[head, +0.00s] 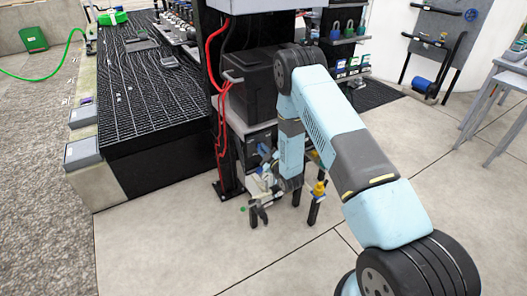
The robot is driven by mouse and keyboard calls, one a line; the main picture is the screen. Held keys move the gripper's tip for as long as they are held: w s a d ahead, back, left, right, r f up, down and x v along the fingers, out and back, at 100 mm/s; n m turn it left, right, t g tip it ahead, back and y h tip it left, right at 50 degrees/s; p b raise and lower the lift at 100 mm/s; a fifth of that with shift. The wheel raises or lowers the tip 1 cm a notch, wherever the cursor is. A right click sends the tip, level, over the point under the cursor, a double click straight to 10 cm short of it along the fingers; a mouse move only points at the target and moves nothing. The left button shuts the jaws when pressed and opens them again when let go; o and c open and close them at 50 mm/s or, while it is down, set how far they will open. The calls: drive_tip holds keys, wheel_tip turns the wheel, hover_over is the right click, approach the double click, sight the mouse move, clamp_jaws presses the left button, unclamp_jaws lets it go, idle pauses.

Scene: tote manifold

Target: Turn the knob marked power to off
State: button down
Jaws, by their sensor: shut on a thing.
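My arm reaches down in the head view, and my gripper (261,190) is low in front of the black panel under the dark box. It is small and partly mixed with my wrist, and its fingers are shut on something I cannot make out. The black control panel (257,141) sits just above and behind my gripper. No knob marked power can be read at this size. My wrist and forearm hide the right part of the panel.
A black box (251,88) with red cables (222,130) stands above the panel. A post with a yellow and blue valve (319,188) stands close right of my wrist. A black grated platform (150,90) is at left. The floor in front (185,235) is clear.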

drive_tip(key=shift+s+f+n, duration=0.1)
drive_tip(key=shift+f+n, duration=0.1)
drive_tip(key=shift+n, duration=0.2)
drive_tip(key=c, duration=1.1)
unclamp_jaws()
drive_tip(key=shift+r, duration=0.1)
drive_tip(key=v, duration=1.3)
drive_tip(key=shift+s+d, duration=0.2)
drive_tip(key=shift+s, duration=0.05)
